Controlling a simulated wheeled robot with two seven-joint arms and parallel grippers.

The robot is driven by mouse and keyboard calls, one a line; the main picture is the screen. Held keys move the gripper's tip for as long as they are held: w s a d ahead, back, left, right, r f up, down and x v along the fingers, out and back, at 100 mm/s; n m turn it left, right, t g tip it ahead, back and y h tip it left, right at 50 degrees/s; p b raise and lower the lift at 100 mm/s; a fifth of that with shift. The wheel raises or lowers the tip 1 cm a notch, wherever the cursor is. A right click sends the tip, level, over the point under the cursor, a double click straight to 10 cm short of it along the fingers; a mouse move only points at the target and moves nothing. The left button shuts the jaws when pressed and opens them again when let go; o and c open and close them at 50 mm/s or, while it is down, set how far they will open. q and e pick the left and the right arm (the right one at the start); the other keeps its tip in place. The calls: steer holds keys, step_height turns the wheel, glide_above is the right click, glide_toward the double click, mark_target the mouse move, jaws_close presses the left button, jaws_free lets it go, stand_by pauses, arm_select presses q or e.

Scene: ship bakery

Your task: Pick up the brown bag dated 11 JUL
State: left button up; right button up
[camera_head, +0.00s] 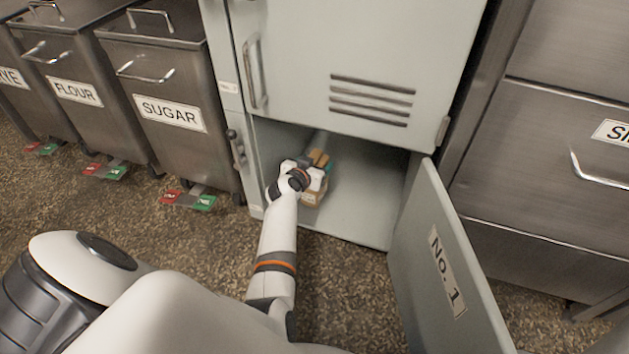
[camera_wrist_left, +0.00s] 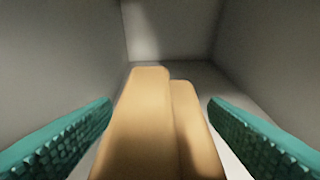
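My left gripper (camera_head: 322,166) reaches into the low open compartment of the locker, and its wrist covers part of what is inside. Brown paper shapes (camera_head: 313,199) show around it in the head view. In the left wrist view two brown shapes stand side by side, a taller left one (camera_wrist_left: 145,110) and a lower right one (camera_wrist_left: 187,125); I cannot tell if they are separate bags. The teal fingers of my left gripper (camera_wrist_left: 160,108) are spread on both sides of them. No date is readable. My right gripper is not in view.
The compartment door marked No. 1 (camera_head: 437,270) hangs open at the right. A shut vented door (camera_head: 350,60) is above. Metal bins, including SUGAR (camera_head: 170,113) and FLOUR (camera_head: 75,93), stand left. Steel drawers (camera_head: 540,170) stand right. Compartment walls lie close around the gripper.

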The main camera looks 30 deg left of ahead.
arm_select(q)
jaws_close()
steer(key=shift+r, duration=0.15)
